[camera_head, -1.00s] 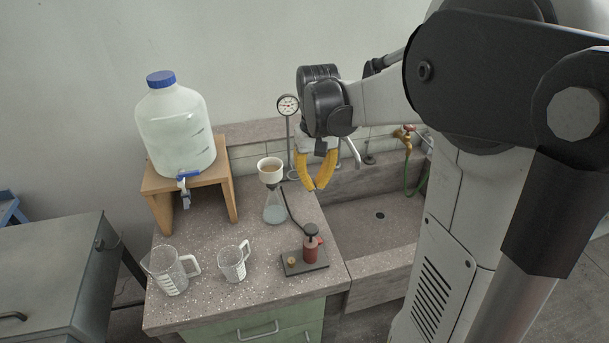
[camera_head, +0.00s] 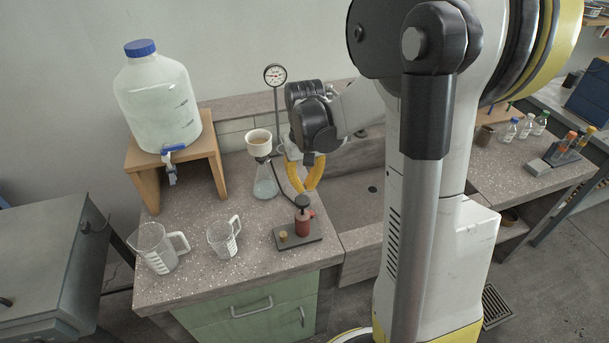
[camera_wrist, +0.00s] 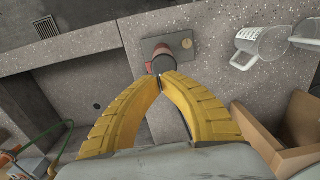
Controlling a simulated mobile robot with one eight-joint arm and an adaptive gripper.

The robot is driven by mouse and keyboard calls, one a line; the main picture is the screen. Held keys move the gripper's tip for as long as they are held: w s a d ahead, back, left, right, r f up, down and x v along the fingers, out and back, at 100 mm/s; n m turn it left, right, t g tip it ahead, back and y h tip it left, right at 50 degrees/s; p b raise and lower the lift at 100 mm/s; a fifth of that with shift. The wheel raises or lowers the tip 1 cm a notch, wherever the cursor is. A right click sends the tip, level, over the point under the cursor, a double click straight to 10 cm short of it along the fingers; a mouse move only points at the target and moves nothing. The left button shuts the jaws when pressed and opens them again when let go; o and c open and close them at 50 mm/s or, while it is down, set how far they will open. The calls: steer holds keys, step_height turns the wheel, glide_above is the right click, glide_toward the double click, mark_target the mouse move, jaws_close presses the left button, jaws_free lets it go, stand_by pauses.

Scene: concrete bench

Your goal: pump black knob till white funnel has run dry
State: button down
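A red hand pump with a black knob (camera_head: 302,201) stands on a dark plate on the bench, right of the measuring jugs. A white funnel (camera_head: 259,141) sits upright on a conical flask (camera_head: 264,182) holding pale liquid; brownish content shows inside the funnel. A dark hose runs from near the flask to the pump. My gripper (camera_head: 308,186), with yellow ribbed fingers, is just above and behind the pump. In the wrist view the fingertips (camera_wrist: 161,80) meet or nearly meet, with the knob (camera_wrist: 163,63) partly hidden just beyond them. Nothing is visibly held.
A gauge (camera_head: 275,75) on a stand rises behind the flask. Two measuring jugs (camera_head: 158,247) (camera_head: 223,238) stand at the front left. A large water container (camera_head: 158,100) sits on a wooden stand (camera_head: 210,160). A sink (camera_head: 350,205) lies right of the pump.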

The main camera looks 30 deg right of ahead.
mark_target(304, 196)
steer(key=shift+f+b, duration=0.3)
steer(key=shift+f, duration=1)
step_height(304, 196, down, 4)
steer(key=b, duration=0.3)
steer(key=shift+f, duration=0.15)
steer(key=shift+r, duration=0.25)
step_height(304, 196, up, 14)
steer(key=p, duration=0.6)
steer(key=shift+f+p, duration=0.15)
steer(key=shift+p, duration=0.15)
